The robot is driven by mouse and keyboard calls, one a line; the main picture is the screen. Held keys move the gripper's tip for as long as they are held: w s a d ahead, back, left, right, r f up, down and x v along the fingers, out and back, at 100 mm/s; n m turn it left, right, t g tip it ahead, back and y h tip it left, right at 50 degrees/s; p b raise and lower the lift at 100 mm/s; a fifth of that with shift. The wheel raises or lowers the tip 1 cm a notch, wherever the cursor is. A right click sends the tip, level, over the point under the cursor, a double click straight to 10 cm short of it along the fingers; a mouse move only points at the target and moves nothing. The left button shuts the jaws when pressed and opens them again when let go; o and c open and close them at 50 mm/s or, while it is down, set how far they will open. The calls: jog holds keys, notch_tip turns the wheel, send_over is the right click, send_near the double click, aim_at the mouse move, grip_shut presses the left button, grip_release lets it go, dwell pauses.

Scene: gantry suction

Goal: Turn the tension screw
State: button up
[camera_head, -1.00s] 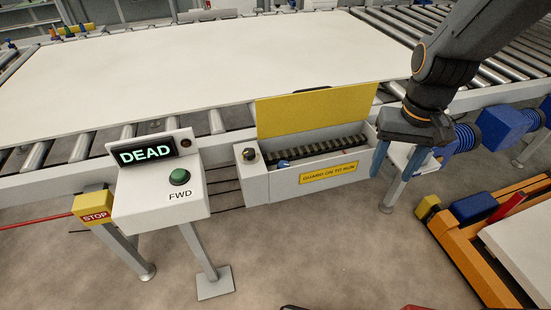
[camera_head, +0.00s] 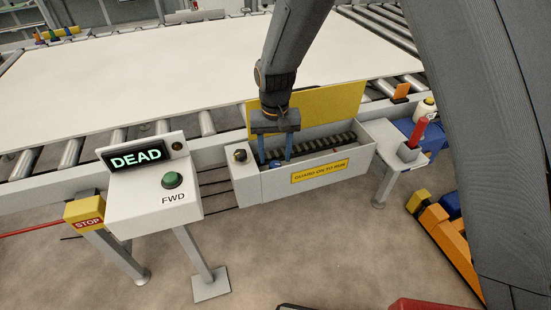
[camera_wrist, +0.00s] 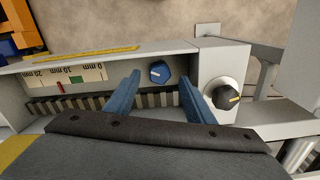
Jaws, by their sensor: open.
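The tension screw appears to be the blue knob (camera_wrist: 159,72) with a white mark, inside the open tension box (camera_head: 315,178). My gripper (camera_wrist: 159,84) is open and empty, reaching down into the box. In the wrist view its two blue fingers stand on either side of the knob; I cannot tell whether they touch it. In the head view my gripper (camera_head: 276,161) largely hides the knob. A scale (camera_wrist: 65,74) marked 0, 10 and 20 mm lies beside the chain, with a red pointer (camera_wrist: 60,87) near 10.
The yellow guard (camera_head: 325,103) stands open behind the box. A black knob (camera_wrist: 226,94) sits on a block beside it. The panel display (camera_head: 136,156) reads DEAD, above a green FWD button (camera_head: 172,180). A yellow STOP box (camera_head: 85,211) is further left. A small stand (camera_head: 400,165) is at right.

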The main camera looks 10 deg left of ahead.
jog(key=shift+f, duration=1.3)
jog(key=c, duration=1.1)
jog(key=shift+o, duration=0.2)
jog(key=shift+n, duration=0.3)
jog(key=n, duration=1.2)
jog(key=shift+n, duration=0.4)
